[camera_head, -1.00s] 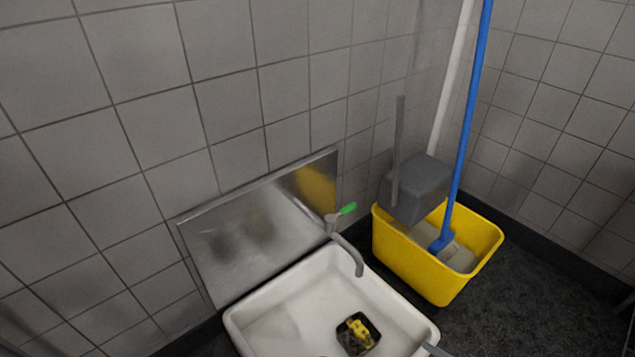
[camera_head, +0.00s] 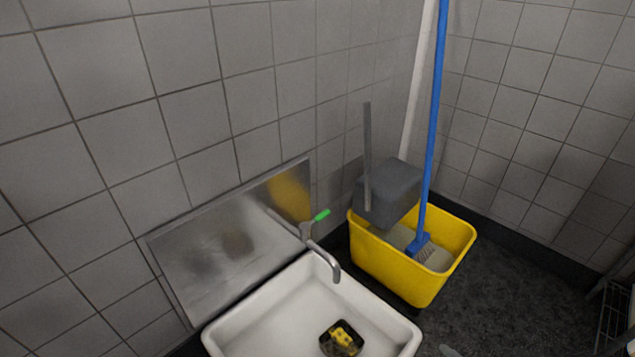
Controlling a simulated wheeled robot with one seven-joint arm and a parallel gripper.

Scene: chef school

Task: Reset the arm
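My gripper cannot be made out in the head view. A small grey shape (camera_head: 449,350) shows at the bottom edge, right of the sink; I cannot tell what it is. The white sink (camera_head: 262,326) stands against the tiled wall at the bottom middle. A small dark item with a yellow piece on it (camera_head: 341,338) lies in the basin.
A metal splashback (camera_head: 215,255) and a tap with a green handle (camera_head: 322,259) are behind the sink. A yellow mop bucket (camera_head: 395,272) with a grey wringer (camera_head: 392,190) and a blue-handled mop (camera_head: 432,120) stands at right. A wire rack (camera_head: 612,318) is at the right edge.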

